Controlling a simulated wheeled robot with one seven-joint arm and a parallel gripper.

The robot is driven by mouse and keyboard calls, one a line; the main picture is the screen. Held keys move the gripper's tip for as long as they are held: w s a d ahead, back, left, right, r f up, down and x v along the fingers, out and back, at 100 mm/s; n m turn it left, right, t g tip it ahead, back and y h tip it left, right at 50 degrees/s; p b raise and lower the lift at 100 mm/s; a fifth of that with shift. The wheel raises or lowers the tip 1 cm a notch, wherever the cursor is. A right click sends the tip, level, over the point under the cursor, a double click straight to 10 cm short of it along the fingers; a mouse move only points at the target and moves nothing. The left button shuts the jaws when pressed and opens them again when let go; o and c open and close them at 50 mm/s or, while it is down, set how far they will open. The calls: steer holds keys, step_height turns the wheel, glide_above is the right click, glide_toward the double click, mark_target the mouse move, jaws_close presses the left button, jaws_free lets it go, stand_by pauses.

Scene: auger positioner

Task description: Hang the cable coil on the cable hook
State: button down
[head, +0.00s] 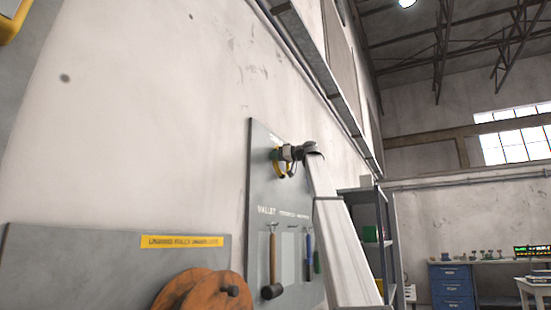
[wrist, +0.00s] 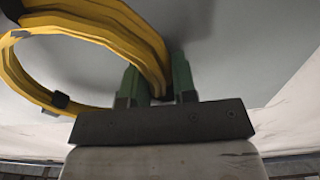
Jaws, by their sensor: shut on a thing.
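The yellow cable coil (wrist: 85,30) shows large in the wrist view, a ring with dark ties. My gripper (wrist: 158,82) has its two green fingers shut on the right side of the coil. In the head view my gripper (head: 275,154) is up at the grey tool board, and part of the yellow coil (head: 281,167) shows just beside it. The cable hook cannot be made out; the gripper and coil may cover it. I cannot tell whether the coil touches the board or a hook.
The grey tool board (head: 258,200) carries a mallet (head: 272,265) and other hanging tools below my gripper. An orange cable reel (head: 195,290) stands at the lower left in front of a grey panel (head: 80,260). A shelf rack (head: 385,235) stands behind my arm.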

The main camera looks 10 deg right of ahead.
steer(key=c, duration=0.8)
jaws_free()
steer(key=v, duration=1)
steer(key=shift+s+d, duration=0.25)
steer(key=shift+d, duration=0.05)
